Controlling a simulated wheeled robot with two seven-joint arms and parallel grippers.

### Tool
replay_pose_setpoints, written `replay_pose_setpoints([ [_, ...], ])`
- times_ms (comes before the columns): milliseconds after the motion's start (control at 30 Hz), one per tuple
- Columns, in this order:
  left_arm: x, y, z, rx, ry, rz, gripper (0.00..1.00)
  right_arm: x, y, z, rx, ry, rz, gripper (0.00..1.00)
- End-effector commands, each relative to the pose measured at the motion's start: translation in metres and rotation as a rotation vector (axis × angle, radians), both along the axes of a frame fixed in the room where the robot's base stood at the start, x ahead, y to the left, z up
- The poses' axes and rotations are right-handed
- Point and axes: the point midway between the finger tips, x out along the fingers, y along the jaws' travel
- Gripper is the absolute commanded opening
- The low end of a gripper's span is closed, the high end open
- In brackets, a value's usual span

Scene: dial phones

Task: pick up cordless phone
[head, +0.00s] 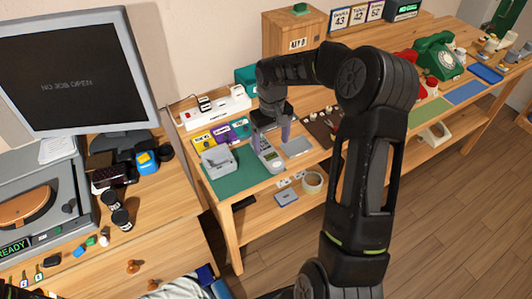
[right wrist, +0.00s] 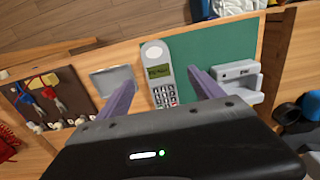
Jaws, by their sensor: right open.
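The cordless phone (head: 268,156) is a grey handset with a small display, lying at the right edge of the green mat (head: 233,178) on the wooden desk. In the right wrist view the phone (right wrist: 158,74) shows its greenish screen and keypad, between the two purple fingers. My right gripper (head: 272,138) is open and above the phone, with its fingers apart on either side of it. It also shows in the right wrist view (right wrist: 165,95). Whether the fingers touch the phone cannot be told. My left gripper is not in view.
A white cradle (head: 217,160) sits on the mat left of the phone. A grey plate (head: 298,146) lies to its right. A power strip (head: 215,110) and coloured boxes stand behind. A green dial phone (head: 437,57) stands far right. A monitor (head: 75,70) is at left.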

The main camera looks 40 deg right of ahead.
Motion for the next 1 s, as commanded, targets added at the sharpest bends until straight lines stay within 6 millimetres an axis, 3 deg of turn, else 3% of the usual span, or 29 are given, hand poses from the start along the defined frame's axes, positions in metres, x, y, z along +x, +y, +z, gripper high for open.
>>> replay_pose_setpoints([
  [200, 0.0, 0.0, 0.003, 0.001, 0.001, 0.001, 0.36, -0.001, 0.0, -0.02, 0.002, 0.001, 0.001, 0.76],
  [567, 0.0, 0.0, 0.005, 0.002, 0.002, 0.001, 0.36, -0.001, 0.0, -0.025, 0.001, 0.002, 0.0, 0.76],
  [833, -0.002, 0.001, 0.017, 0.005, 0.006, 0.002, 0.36, -0.003, -0.003, -0.061, 0.003, 0.003, 0.0, 0.76],
  [1000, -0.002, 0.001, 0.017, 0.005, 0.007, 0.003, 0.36, -0.002, -0.004, -0.072, 0.002, 0.0, 0.0, 0.76],
])
